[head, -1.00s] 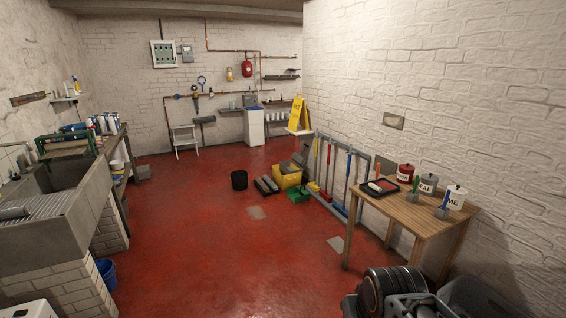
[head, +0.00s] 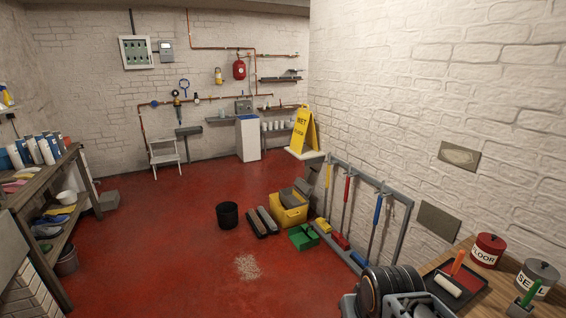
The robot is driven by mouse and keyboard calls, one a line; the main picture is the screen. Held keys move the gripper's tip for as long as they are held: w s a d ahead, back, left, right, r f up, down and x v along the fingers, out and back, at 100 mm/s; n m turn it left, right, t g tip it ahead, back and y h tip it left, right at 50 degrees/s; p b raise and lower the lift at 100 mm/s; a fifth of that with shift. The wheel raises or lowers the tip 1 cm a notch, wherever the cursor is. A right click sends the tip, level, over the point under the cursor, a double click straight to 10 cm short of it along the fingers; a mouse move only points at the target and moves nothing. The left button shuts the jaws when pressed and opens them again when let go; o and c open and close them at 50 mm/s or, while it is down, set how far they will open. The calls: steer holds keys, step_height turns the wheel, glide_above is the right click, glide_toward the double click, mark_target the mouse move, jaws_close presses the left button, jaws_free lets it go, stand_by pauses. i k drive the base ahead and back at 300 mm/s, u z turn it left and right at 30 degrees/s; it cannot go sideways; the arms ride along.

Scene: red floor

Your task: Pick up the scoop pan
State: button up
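A green scoop pan (head: 303,238) sits on the red floor in the head view, right of centre. It is just in front of the yellow bin and left of the tool rack's foot. Its finer shape and handle are hard to make out at this distance. Part of my folded arm shows at the bottom right, well short of the pan. My gripper's fingers do not show.
A yellow bin (head: 290,211), dark long blocks (head: 262,221) and a black bucket (head: 228,216) stand near the pan. A pale debris patch (head: 248,267) lies nearer. A tool rack (head: 398,218) and table (head: 470,250) line the right wall. The central floor is open.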

mark_target(303, 237)
steer(key=i, duration=3.95)
steer(key=u, duration=1.45)
